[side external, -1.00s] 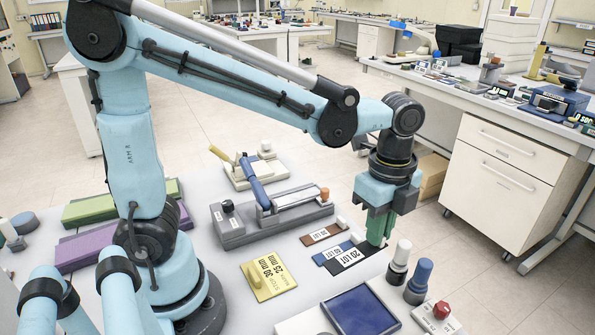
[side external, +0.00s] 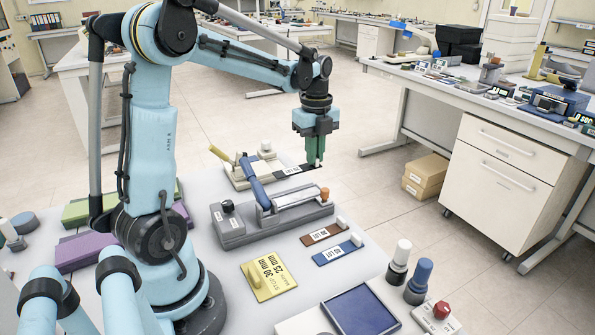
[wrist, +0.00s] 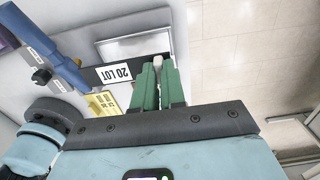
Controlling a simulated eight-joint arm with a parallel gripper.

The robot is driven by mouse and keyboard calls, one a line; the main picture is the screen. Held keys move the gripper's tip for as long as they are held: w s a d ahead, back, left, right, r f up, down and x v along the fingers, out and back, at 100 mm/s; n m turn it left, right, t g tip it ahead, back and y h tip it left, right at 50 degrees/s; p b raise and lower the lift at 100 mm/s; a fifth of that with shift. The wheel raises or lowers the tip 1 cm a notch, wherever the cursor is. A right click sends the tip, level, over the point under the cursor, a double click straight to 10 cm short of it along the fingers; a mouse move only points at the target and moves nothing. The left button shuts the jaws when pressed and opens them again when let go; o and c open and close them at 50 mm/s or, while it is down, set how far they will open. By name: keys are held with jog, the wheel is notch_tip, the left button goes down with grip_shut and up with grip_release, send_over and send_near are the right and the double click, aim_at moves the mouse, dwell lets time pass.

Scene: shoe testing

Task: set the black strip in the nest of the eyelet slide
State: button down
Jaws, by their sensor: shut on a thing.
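The black strip (side external: 283,173) with a white "20 LOT" label is held at its right end by my gripper (side external: 316,164), whose green fingers are shut on it. In the wrist view the strip (wrist: 91,78) runs left from the fingers (wrist: 156,67), with a small white piece between their tips. In the side view the strip lies level at the right end of a cream fixture (side external: 237,180) with a yellowish handle. In front is a grey fixture (side external: 232,239) with a blue lever (side external: 252,178). I cannot tell which is the eyelet slide, or whether the strip touches the cream fixture.
A brown strip (side external: 316,236) and a blue strip (side external: 330,256) lie on the table's right side. A yellow card (side external: 264,282) lies before the grey fixture. White and blue posts (side external: 420,273) and a dark blue tray (side external: 360,312) stand at the front right.

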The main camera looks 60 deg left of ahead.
jog(key=shift+f, duration=0.15)
send_over(314, 191)
jog(key=shift+f, duration=2.75)
jog(key=shift+f, duration=0.75)
